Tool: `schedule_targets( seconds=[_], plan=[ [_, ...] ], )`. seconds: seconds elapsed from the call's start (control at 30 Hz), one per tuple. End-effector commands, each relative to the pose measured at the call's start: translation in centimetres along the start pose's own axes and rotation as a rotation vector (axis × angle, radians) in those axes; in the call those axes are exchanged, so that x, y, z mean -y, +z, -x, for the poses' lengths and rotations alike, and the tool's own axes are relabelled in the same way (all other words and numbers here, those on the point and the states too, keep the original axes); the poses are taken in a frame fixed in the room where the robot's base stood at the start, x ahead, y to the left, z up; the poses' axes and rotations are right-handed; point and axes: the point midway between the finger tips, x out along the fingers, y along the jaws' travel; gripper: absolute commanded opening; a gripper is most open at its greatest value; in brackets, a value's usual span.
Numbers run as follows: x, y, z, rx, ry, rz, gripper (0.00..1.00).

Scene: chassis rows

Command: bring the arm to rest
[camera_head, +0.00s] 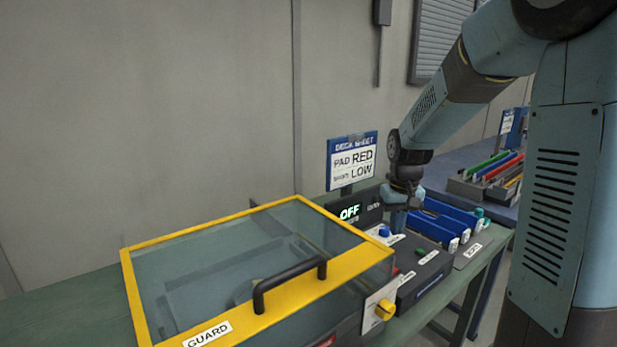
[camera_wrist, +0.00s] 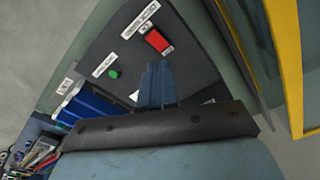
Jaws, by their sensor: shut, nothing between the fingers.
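My arm reaches in from the right in the head view, bent down over the green bench. My gripper (camera_head: 403,203) hangs above the dark control box (camera_head: 425,272), close to the blue trays. In the wrist view my gripper (camera_wrist: 157,70) is shut, its blue fingers together with nothing between them. A blue knob (camera_head: 384,231) shows just left of the gripper in the head view. I cannot tell whether the fingertips touch the box.
A clear guard with a yellow frame (camera_head: 190,243) and black handle stands closed at the left. A display (camera_head: 349,212) reads OFF. A sign (camera_head: 352,160) reads PAD RED, LOW. Blue trays (camera_head: 446,219) lie right of the box. A rack of coloured items (camera_head: 490,172) stands behind.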

Motion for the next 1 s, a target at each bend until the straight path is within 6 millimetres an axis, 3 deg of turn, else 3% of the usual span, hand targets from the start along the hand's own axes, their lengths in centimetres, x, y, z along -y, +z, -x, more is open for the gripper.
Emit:
schedule_targets(
  seconds=[0.03,0.2,0.5,0.8,1.0],
  plan=[
    [0.1,0.9,1.5,-0.023,0.003,-0.003,0.0],
    [0.3,3.9,5.1,-0.081,0.01,-0.017,0.0],
    [0.8,9.7,10.3,-0.187,0.017,-0.04,0.0],
    [1.3,15.9,13.7,-0.292,0.018,-0.064,0.0],
    [1.7,19.9,14.9,-0.356,0.016,-0.077,0.0]
  ],
)
